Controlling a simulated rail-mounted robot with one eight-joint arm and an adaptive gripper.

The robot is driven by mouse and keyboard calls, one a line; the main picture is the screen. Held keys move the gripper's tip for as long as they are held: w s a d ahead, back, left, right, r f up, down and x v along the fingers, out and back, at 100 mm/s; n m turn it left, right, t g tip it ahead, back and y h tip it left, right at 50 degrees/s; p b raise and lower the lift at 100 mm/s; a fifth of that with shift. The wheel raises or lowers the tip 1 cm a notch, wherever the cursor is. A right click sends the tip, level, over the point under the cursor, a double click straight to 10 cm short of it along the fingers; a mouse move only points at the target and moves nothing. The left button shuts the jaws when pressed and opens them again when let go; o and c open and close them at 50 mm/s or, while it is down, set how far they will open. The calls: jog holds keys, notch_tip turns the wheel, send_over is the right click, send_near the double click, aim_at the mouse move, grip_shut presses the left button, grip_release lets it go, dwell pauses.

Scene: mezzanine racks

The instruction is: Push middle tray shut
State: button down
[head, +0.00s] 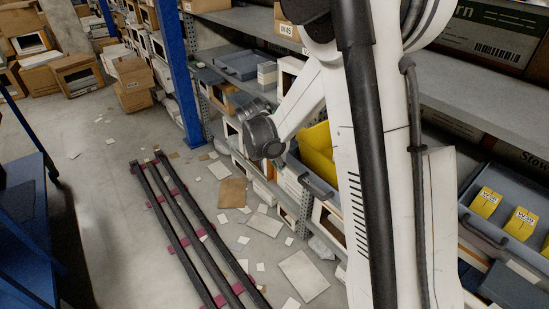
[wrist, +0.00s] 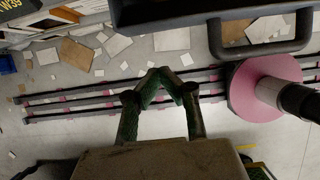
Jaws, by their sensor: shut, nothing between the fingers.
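The tray in the middle of the head view, a blue-grey tray (head: 309,178) with yellow bins inside, sticks out from the rack with its handle toward the aisle. My arm hides much of it. In the wrist view a dark tray front (wrist: 170,14) with a loop handle (wrist: 258,48) shows at the top; it looks like this tray, but I cannot be sure. My gripper (wrist: 157,76) has its fingertips together and holds nothing. It is below and left of the handle in that view, with no visible contact. The gripper is not discernible in the head view.
Another grey-blue tray (head: 483,232) with yellow boxes sticks out at right. A further tray (head: 243,64) sits on the far shelf. Dark floor rails (head: 185,235) run along the aisle among scattered cardboard. A blue post (head: 181,75) and blue frame (head: 25,215) flank the aisle.

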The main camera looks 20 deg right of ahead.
aim_at(289, 161)
jog(key=shift+w+d+f, duration=0.1)
jog(key=shift+w+d, duration=0.05)
jog(key=shift+d, duration=0.55)
jog(key=shift+w+d+f, duration=0.15)
jog(key=shift+w+d, duration=0.05)
jog(key=shift+d, duration=0.5)
jog(key=shift+w+d+f, duration=0.1)
jog(key=shift+w+d, duration=0.05)
jog(key=shift+d, duration=0.55)
